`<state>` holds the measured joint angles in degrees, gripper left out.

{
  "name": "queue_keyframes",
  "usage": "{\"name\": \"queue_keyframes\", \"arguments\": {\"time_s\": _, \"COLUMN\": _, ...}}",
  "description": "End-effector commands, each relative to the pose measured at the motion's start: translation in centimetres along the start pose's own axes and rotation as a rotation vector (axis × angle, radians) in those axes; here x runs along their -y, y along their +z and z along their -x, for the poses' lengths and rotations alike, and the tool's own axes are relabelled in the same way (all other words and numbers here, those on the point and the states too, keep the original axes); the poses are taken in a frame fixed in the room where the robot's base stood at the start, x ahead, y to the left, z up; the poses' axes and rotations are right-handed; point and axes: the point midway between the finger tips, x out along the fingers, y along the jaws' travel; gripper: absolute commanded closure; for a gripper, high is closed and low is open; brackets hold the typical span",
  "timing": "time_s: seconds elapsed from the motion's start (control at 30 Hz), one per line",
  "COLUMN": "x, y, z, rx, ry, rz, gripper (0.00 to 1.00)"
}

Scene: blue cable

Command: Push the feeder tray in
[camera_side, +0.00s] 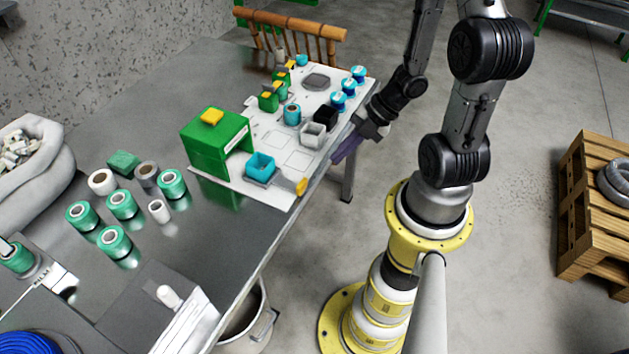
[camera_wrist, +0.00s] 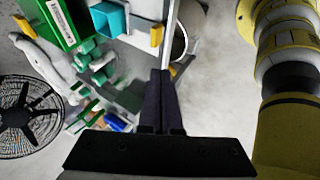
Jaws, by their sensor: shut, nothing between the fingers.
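The feeder tray (camera_side: 281,180) is a grey slide sticking out of the green feeder housing (camera_side: 215,142) toward the table's front edge. A cyan bin (camera_side: 260,168) sits on it and a yellow handle (camera_side: 301,187) stands at its outer end. In the wrist view the green housing (camera_wrist: 60,24), cyan bin (camera_wrist: 110,20) and yellow handle (camera_wrist: 156,36) are at the top. My gripper (camera_side: 338,159) is shut and empty beside the table edge, up and right of the handle and apart from it. Its dark fingers (camera_wrist: 160,76) also show in the wrist view.
A grey bin (camera_side: 313,136), a black block (camera_side: 326,117) and several blue-topped items (camera_side: 338,100) stand on the white board near my gripper. Several green spools (camera_side: 121,204) stand at left. A bucket (camera_side: 250,325) is below the table edge.

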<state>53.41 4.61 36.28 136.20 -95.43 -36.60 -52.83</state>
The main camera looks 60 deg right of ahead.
Motion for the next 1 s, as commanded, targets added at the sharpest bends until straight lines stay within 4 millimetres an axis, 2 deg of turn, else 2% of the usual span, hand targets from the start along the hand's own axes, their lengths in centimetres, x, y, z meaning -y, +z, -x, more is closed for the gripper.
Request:
{"name": "queue_keyframes", "arguments": {"time_s": 0.03, "x": 1.7, "y": 0.2, "z": -0.3, "rx": -0.019, "ry": -0.009, "rz": -0.072, "gripper": 1.0}}
{"name": "queue_keyframes", "arguments": {"time_s": 0.13, "x": 3.4, "y": 0.5, "z": -0.4, "rx": -0.028, "ry": -0.007, "rz": -0.168, "gripper": 1.0}}
{"name": "queue_keyframes", "arguments": {"time_s": 0.33, "x": 4.0, "y": 1.2, "z": -0.3, "rx": -0.015, "ry": 0.005, "rz": -0.217, "gripper": 1.0}}
{"name": "queue_keyframes", "arguments": {"time_s": 0.47, "x": 4.0, "y": 1.1, "z": -1.4, "rx": -0.016, "ry": 0.004, "rz": -0.216, "gripper": 1.0}}
{"name": "queue_keyframes", "arguments": {"time_s": 0.67, "x": 4.0, "y": 1.0, "z": -4.3, "rx": -0.018, "ry": 0.0, "rz": -0.214, "gripper": 1.0}}
{"name": "queue_keyframes", "arguments": {"time_s": 1.0, "x": 4.1, "y": 1.0, "z": -10.6, "rx": -0.015, "ry": -0.001, "rz": -0.213, "gripper": 1.0}}
